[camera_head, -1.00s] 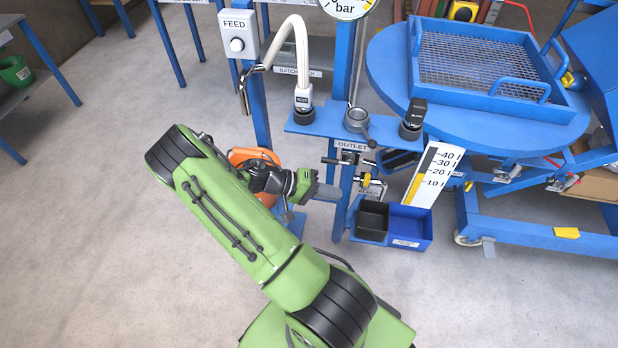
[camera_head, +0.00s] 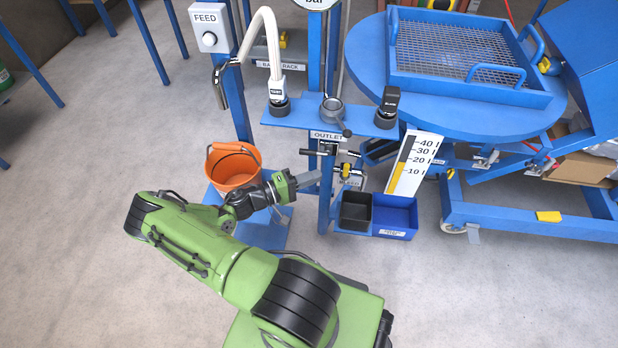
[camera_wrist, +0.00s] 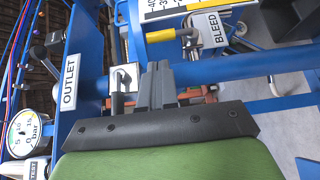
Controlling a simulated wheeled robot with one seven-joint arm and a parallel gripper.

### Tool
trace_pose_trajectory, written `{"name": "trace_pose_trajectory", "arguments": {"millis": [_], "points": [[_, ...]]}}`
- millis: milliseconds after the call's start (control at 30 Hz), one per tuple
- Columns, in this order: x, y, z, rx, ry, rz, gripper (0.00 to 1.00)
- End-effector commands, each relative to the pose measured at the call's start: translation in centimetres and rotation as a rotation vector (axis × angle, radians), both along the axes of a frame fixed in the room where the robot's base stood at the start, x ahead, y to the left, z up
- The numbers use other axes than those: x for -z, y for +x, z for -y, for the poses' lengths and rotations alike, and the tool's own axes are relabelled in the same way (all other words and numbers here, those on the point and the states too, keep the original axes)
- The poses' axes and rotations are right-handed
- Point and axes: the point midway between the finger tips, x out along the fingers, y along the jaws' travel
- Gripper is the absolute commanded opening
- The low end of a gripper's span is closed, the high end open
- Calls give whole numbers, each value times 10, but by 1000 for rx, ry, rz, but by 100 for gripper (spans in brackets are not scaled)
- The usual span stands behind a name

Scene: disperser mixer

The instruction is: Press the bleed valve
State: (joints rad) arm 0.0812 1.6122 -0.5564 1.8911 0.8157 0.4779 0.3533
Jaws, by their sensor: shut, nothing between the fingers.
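The bleed valve shows in the head view (camera_head: 346,170) as a small fitting with a yellow part on the blue post, below the OUTLET label (camera_head: 327,135). In the wrist view its yellow-sleeved lever (camera_wrist: 160,35) is at upper middle, left of the BLEED label (camera_wrist: 207,28). My gripper (camera_head: 314,179) is just left of the post, apart from the yellow part in the picture. In the wrist view its dark fingers (camera_wrist: 156,80) are together and empty, below the yellow lever. Whether the fingertips touch anything cannot be told.
An orange bucket (camera_head: 232,168) stands behind my arm. A black bin (camera_head: 356,212) and a blue bin (camera_head: 397,217) sit below the valve. A blue shelf (camera_head: 355,122) with a white curved spout (camera_head: 270,50) is above. Open floor lies at front right.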

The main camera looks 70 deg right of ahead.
Motion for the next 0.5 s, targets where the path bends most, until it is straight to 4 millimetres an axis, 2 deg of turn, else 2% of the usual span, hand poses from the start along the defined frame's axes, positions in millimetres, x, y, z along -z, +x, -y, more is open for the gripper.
{"name": "trace_pose_trajectory", "arguments": {"millis": [33,200,333,500], "points": [[2,-9,8,6,-1,-2,0],[2,-31,31,3,-1,-1,0],[1,-40,41,2,1,-1,0],[1,-43,45,0,1,0,0]]}}
